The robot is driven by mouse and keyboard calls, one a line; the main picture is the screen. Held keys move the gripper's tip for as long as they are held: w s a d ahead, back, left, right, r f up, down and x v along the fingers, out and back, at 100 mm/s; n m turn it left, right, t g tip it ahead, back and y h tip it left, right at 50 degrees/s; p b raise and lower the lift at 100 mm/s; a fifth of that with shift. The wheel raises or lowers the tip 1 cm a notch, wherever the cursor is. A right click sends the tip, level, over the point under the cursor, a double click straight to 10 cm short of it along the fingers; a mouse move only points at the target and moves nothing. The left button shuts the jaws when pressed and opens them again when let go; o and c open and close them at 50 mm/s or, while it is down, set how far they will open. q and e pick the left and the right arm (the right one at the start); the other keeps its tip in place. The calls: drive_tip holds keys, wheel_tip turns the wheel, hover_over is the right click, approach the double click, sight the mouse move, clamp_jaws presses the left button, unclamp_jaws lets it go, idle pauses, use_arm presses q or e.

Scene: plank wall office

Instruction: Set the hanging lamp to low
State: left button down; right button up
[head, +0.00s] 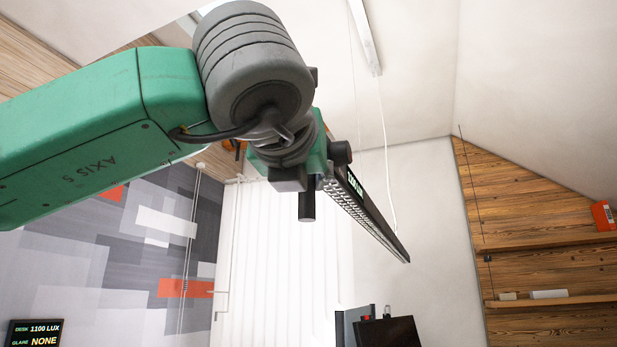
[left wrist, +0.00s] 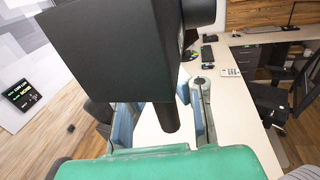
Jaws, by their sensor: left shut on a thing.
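The hanging lamp (head: 375,215) is a long black bar with a gridded underside, hung from the ceiling on thin cords. A small lit readout on its side shows LUX, its figure too small to read surely. My left gripper (head: 308,178) is at the lamp's near end, largely hidden by my wrist in the head view. In the left wrist view, its blue-grey fingers (left wrist: 165,108) are on either side of a dark rod (left wrist: 171,125) below the lamp's black end block (left wrist: 115,50). It is shut on that rod; the contact is hard to see. My right gripper is not in view.
A wall display (head: 36,332) reads DESK 1100 LUX and GLARE NONE. Wooden shelves (head: 550,243) are at the right. The space right of the lamp is open.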

sight(307, 212)
use_arm(q)
wheel_tip(307, 212, down, 4)
drive_tip(key=b, duration=0.2)
drive_tip(key=shift+s+d+f+b, duration=0.15)
drive_tip(key=shift+f+b, duration=0.1)
drive_tip(key=shift+b, duration=0.15)
drive_tip(key=shift+d+f, duration=0.15)
drive_tip(key=shift+f, duration=0.2)
drive_tip(key=c, duration=2)
unclamp_jaws()
drive_tip(key=o, duration=0.6)
drive_tip(key=shift+s+a+r, duration=0.1)
drive_tip(key=shift+s+a, duration=0.1)
drive_tip(key=shift+w+a, duration=0.1)
drive_tip(key=shift+a, duration=0.05)
